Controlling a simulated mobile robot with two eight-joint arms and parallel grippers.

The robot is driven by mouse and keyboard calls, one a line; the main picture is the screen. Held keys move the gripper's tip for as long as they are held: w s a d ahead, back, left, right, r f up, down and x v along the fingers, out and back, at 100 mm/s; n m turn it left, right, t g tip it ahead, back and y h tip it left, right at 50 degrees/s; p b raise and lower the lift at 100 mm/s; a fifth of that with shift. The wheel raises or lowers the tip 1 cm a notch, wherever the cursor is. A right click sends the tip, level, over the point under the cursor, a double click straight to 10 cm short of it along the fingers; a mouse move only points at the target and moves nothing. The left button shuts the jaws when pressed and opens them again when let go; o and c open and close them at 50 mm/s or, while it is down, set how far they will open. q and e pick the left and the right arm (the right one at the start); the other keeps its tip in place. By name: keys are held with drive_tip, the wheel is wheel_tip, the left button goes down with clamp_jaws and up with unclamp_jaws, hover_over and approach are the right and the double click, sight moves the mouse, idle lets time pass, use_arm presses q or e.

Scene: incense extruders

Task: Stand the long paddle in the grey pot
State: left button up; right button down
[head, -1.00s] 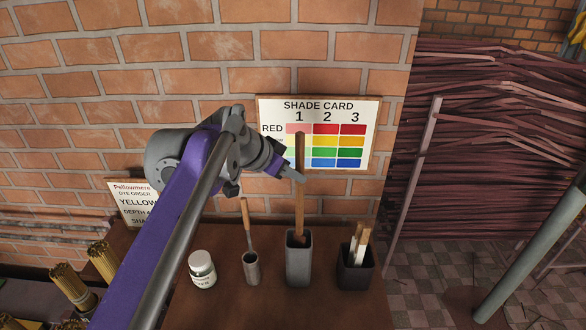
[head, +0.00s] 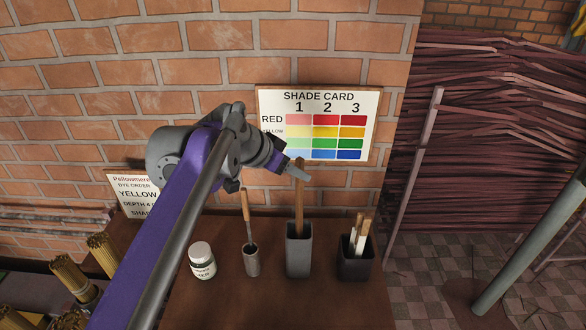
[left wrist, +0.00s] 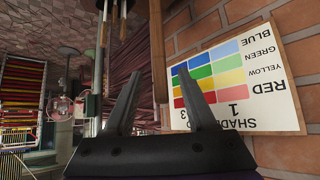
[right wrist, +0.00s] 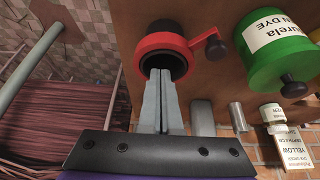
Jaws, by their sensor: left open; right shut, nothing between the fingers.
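The long paddle (head: 299,205), a brown wooden stick, stands nearly upright with its lower end inside the grey pot (head: 299,255). The pot is tall and square and hides that end. My left gripper (head: 298,171) is open at the paddle's top. In the left wrist view, a brown bar that appears to be the paddle (left wrist: 158,45) shows between the spread fingers (left wrist: 160,73). Whether a finger touches it I cannot tell. My right gripper (right wrist: 163,75) is shut and empty, in front of a red-rimmed dark opening (right wrist: 165,50).
A small metal cup with a stick (head: 251,262) and a white jar (head: 203,262) stand left of the pot. A black pot with short sticks (head: 356,265) stands right. The shade card (head: 318,123) hangs behind.

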use_arm(q)
drive_tip(key=v, duration=1)
drive_tip(key=shift+s+a+r+p, duration=0.2)
drive_tip(key=shift+r+p, duration=0.15)
drive_tip(key=shift+p, duration=0.05)
use_arm(e)
drive_tip(key=shift+r, duration=0.45)
drive_tip(key=shift+w, duration=0.1)
